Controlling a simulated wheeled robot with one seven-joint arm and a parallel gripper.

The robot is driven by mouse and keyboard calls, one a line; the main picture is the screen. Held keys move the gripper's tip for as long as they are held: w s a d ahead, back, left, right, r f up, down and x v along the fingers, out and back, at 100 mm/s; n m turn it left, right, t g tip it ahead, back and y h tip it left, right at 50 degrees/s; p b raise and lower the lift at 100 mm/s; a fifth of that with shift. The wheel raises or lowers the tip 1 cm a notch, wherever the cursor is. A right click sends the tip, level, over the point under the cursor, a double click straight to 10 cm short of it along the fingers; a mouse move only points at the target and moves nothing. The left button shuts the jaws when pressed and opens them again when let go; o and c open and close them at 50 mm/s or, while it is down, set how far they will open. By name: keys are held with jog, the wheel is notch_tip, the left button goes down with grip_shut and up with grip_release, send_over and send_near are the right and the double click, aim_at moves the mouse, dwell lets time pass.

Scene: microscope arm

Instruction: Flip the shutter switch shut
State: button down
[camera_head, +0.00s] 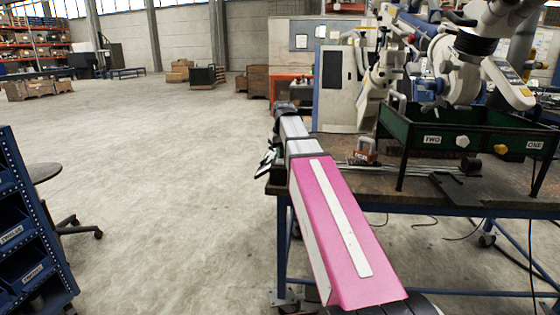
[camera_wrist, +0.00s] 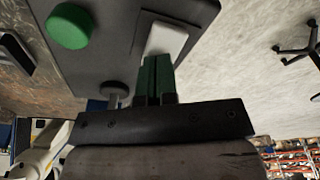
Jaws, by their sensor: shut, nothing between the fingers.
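In the wrist view a dark grey panel (camera_wrist: 110,50) fills the upper left and middle. It carries a white switch piece (camera_wrist: 166,40), which looks like the shutter switch, near its right edge. A green round button (camera_wrist: 70,26) and a small grey knob (camera_wrist: 115,89) are also on it. My gripper (camera_wrist: 156,62) is shut and empty, its green fingertips right at the lower end of the white piece. I cannot tell whether they touch it. The fingertips hide part of the panel, and the switch's position is unclear. In the head view my arm hides the panel.
A workbench (camera_head: 400,187) stands at the right, with a green tray (camera_head: 470,138) labelled TWO and ONE on it. White machinery (camera_head: 450,75) stands behind. A blue bin rack (camera_head: 30,230) and a stool (camera_head: 45,172) are at the left. The floor between is clear.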

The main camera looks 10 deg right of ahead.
jog(key=shift+r, duration=3.45)
